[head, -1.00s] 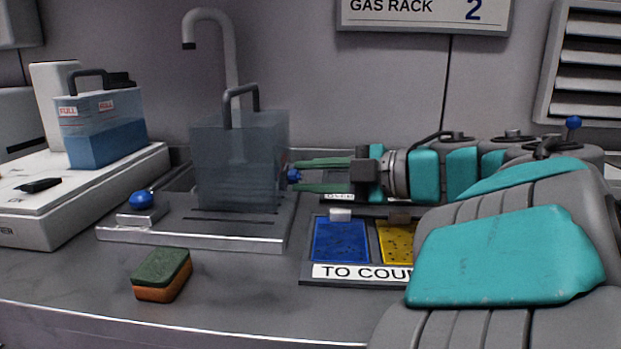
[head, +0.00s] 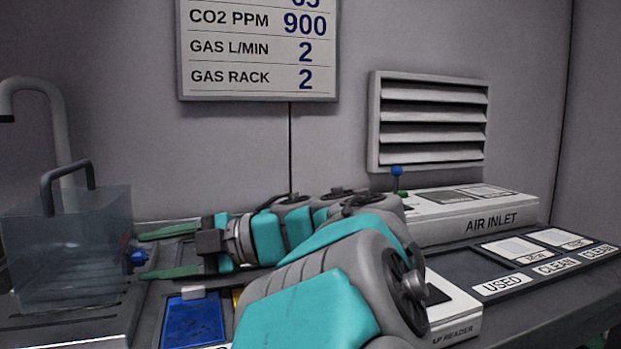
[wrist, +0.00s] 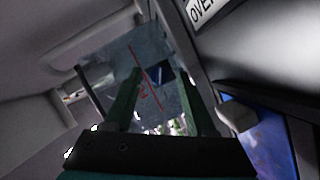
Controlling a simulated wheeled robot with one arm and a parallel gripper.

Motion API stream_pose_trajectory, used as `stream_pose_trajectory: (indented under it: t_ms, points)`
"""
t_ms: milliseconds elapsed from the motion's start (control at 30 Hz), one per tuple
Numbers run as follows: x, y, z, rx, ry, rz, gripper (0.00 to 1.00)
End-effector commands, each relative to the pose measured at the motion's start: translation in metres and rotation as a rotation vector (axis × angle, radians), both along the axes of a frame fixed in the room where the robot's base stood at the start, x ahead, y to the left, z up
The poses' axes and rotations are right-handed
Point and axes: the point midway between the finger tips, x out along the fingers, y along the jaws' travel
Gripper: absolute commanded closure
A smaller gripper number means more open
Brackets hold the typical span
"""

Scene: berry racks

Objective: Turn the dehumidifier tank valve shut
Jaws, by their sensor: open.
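The clear, grey-tinted tank (head: 65,255) with a dark carry handle stands at the left of the head view. A small blue valve knob (head: 137,259) sticks out of its right side. My gripper (head: 146,254) is open, with its two green fingers pointing left at the tank and their tips beside the knob, one above and one below in the picture. I cannot tell whether they touch it. In the wrist view, the tank wall (wrist: 128,72) with red markings lies beyond the fingers, and a dark blue patch, probably the knob (wrist: 161,73), shows between the fingertips.
A grey tap (head: 50,95) stands behind the tank. A blue pad (head: 192,322) lies below my gripper. A white air inlet unit (head: 470,218) and a mat with labelled slots (head: 500,287) are at right. A wall vent (head: 430,122) is above.

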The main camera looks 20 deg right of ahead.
Motion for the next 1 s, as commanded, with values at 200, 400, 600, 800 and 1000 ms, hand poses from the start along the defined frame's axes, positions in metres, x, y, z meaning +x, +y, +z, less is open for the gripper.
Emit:
stream_pose_trajectory:
  t_ms: [200,400,600,800,1000]
  points:
    - [0.001,0.001,0.011,-0.010,0.188,0.003,0.40]
    - [0.004,0.001,0.012,-0.018,0.455,0.004,0.40]
    - [0.006,0.001,0.008,-0.027,0.684,0.005,0.40]
    - [0.007,0.001,0.002,-0.032,0.844,0.007,0.40]
    - [0.007,0.002,0.002,-0.038,0.929,0.006,0.40]
